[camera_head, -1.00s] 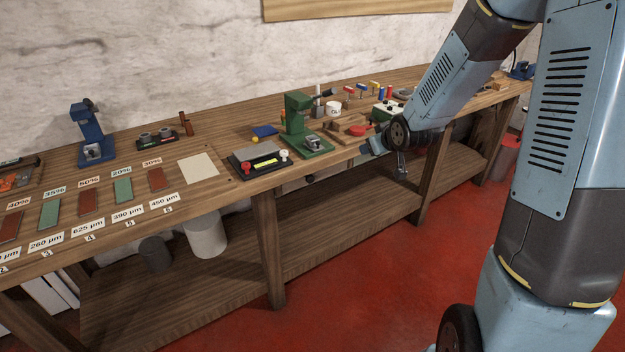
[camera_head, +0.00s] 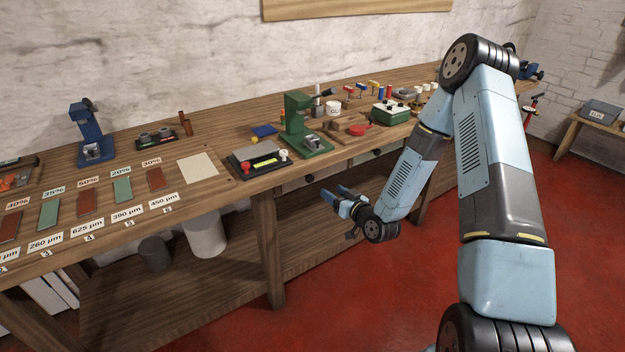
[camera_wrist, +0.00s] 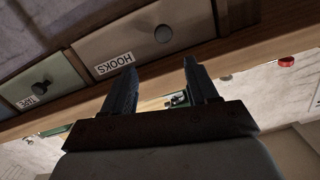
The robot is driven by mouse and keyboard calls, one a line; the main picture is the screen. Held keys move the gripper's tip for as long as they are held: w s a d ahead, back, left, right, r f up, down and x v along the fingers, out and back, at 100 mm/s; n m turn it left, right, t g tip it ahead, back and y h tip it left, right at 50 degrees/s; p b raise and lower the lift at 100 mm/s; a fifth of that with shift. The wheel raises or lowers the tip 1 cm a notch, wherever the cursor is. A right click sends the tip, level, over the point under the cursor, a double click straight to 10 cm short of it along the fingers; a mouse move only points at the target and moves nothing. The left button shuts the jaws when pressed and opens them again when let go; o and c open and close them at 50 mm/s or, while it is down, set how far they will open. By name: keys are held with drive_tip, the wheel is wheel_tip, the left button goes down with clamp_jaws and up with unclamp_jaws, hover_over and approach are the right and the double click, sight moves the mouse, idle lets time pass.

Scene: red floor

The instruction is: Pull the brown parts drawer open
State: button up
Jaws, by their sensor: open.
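The brown drawer front (camera_wrist: 145,38), labelled HOOKS, shows upside down in the wrist view. It looks flush under the bench top and has a round dark knob (camera_wrist: 164,34). In the head view the same knob (camera_head: 309,178) seems to be the one under the bench's front edge. My gripper (camera_head: 328,195) is in front of the bench, slightly below that knob. In the wrist view my gripper (camera_wrist: 158,66) is open and empty. Its fingertips point toward the drawer front and appear apart from the knob.
A grey-green drawer (camera_wrist: 42,90) with its own dark knob (camera_wrist: 42,86) sits beside the brown one. The bench top (camera_head: 225,190) carries a green press (camera_head: 298,125) and several tools above. A bench leg (camera_head: 267,245) stands at the left. Red floor (camera_head: 360,300) is open in front.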

sight(312, 179)
drive_tip(key=shift+m+t, duration=0.5)
drive_tip(key=x, duration=0.4)
drive_tip(key=f+x, duration=0.1)
drive_tip(key=x, duration=0.3)
drive_tip(key=a+x, duration=0.1)
drive_tip(key=x, duration=0.4)
drive_tip(key=shift+s+f, duration=0.25)
clamp_jaws()
drive_tip(key=shift+d, duration=0.1)
